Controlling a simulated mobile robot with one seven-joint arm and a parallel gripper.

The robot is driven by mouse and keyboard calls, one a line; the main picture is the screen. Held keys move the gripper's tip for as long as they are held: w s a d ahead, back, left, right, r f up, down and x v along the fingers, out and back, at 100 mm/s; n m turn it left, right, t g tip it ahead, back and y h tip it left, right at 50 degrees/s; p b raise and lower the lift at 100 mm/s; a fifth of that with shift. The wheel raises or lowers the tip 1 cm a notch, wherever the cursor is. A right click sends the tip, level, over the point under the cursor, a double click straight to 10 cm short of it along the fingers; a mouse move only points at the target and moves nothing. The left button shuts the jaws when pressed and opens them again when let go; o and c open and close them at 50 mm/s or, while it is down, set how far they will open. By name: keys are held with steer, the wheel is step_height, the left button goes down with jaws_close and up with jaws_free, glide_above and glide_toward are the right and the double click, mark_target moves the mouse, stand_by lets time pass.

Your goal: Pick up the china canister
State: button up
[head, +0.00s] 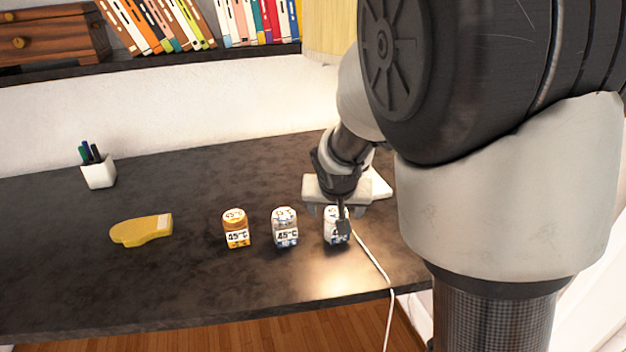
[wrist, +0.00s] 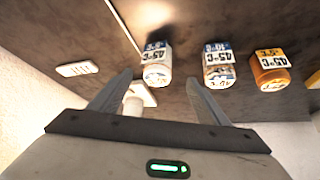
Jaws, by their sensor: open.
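Three small labelled canisters stand in a row on the dark desk. The right one in the head view is white (head: 330,237) and looks like the china canister; my gripper partly hides it. It also shows in the wrist view (wrist: 157,72), just beyond and between the fingertips. My gripper (head: 342,224) is over this canister, with its open fingers (wrist: 159,78) apart and nothing held. Whether the fingers overlap its sides is hard to tell.
A clear canister with blue marks (head: 285,228) and an orange canister (head: 235,229) stand to the left. A yellow object (head: 140,231) and a white pen cup (head: 99,173) are farther left. A white cord (head: 372,257) runs close to the white canister's right. The desk's front is clear.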

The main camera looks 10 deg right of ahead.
mark_target(331, 213)
steer(key=b+x, duration=0.1)
steer(key=x, duration=0.5)
steer(key=shift+w+f, duration=0.25)
steer(key=shift+f, duration=0.05)
steer(key=shift+w+d+r+b+x, duration=0.15)
steer(key=shift+b+x, duration=0.1)
steer(key=shift+x, duration=1.1)
steer(key=shift+w+d+r+b+x, duration=0.1)
steer(key=shift+w+d+b+x, duration=0.1)
steer(key=shift+x, duration=1.1)
steer(key=shift+s+a, duration=0.1)
steer(key=c, duration=1.2)
steer(key=shift+c, duration=0.6)
